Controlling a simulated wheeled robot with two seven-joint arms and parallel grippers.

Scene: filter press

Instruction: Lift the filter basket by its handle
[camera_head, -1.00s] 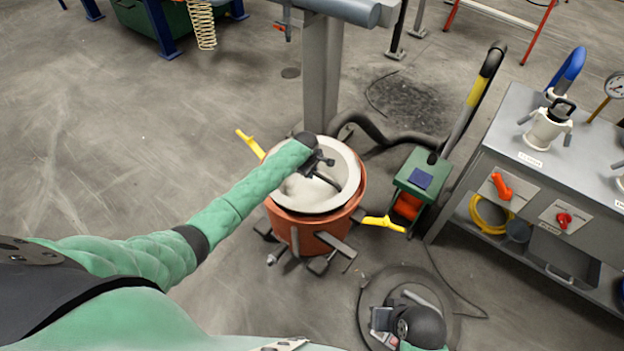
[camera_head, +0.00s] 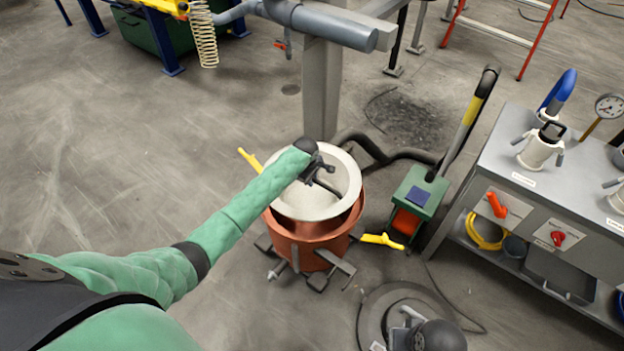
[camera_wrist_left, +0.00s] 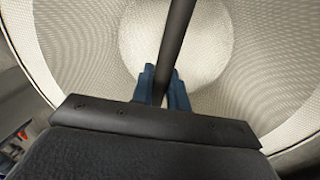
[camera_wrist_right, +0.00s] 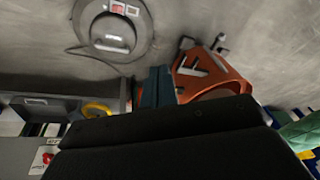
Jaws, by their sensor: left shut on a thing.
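The filter basket (camera_head: 340,208) is a pale mesh bowl with a light rim and a dark bar handle (camera_head: 328,187). It sits a little raised and off-centre in the mouth of the orange-brown vessel (camera_head: 312,246); its lower part is hidden inside. My left gripper (camera_head: 318,170) is over the basket, shut on the handle. In the left wrist view its blue fingers (camera_wrist_left: 164,88) stand either side of the handle (camera_wrist_left: 176,35), with the basket mesh (camera_wrist_left: 215,75) below. My right gripper (camera_wrist_right: 158,86) has its fingers together, empty, apart from the vessel (camera_wrist_right: 205,75).
Yellow levers (camera_head: 382,241) stick out from the vessel. A grey column (camera_head: 321,95) stands right behind it. A green and orange pedal unit (camera_head: 417,194) and a grey bench (camera_head: 505,150) stand to the right. A round grey lid-like piece (camera_head: 372,312) lies on the floor in front. The left floor is clear.

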